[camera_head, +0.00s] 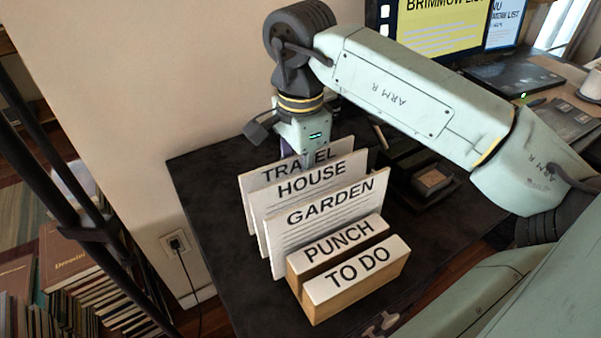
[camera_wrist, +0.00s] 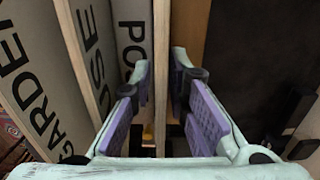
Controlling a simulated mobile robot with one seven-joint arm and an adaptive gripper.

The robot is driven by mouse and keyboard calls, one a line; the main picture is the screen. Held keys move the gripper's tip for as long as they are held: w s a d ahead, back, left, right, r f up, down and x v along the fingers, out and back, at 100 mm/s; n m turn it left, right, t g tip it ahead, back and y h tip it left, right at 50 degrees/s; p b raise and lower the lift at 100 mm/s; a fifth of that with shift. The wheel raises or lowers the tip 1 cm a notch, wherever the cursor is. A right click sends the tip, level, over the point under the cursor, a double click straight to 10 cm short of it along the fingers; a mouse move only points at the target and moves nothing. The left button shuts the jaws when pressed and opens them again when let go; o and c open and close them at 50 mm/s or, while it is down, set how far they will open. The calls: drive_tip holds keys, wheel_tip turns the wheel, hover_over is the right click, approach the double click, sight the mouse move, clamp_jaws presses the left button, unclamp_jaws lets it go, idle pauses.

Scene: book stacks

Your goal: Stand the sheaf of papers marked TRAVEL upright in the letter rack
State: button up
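The TRAVEL sheaf (camera_head: 262,176) stands upright at the back of a row of lettered sheets, behind the HOUSE sheet (camera_head: 297,187) and the GARDEN sheet (camera_head: 335,216). My gripper (camera_head: 307,161) points down over its top edge, partly covering its lettering. In the wrist view my gripper (camera_wrist: 162,95) is open, with purple pads either side of a thin tan upright edge (camera_wrist: 160,30); gaps show on both sides. Left of that edge is a face reading "POS", partly hidden. I cannot tell whether this edge is the TRAVEL sheaf. I cannot clearly pick out the letter rack; the row's base is hidden.
A wooden block with white faces marked PUNCH (camera_head: 341,244) and TO DO (camera_head: 358,271) stands in front of the row. The dark desk (camera_head: 215,215) is clear on the left. A dark tray (camera_head: 418,180) lies at right; a screen (camera_head: 440,25) stands behind.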

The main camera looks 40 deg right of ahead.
drive_tip(key=shift+o, duration=1.1)
wheel_tip(320, 180, up, 12)
